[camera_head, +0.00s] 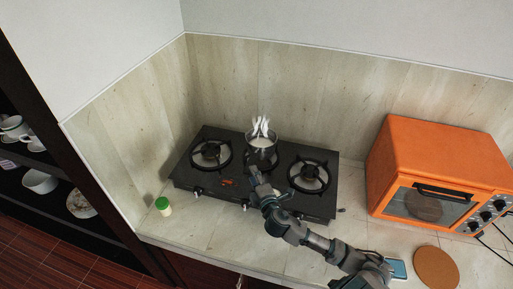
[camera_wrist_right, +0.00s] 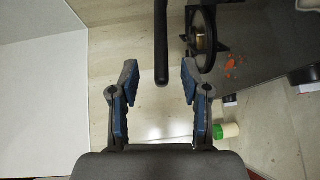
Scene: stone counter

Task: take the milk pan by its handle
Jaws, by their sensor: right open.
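The milk pan (camera_head: 262,145) is a small pot on the middle burner at the back of the black stove, with white wisps above it. In the right wrist view its dark handle (camera_wrist_right: 161,45) comes down from the top edge, its rounded end between my fingertips. My right gripper (camera_head: 254,176) reaches in from the front, just in front of the pan, and covers most of the handle in the head view. In the right wrist view the gripper (camera_wrist_right: 159,78) is open, with a gap on both sides of the handle. My left gripper is not in view.
The black stove (camera_head: 235,190) has free burners left and right of the pan. A green-lidded jar (camera_head: 163,206) stands left of the stove. An orange oven (camera_head: 440,165), a round wooden board (camera_head: 436,268) and a flat blue item (camera_head: 398,269) are at right. Tiled walls close the back.

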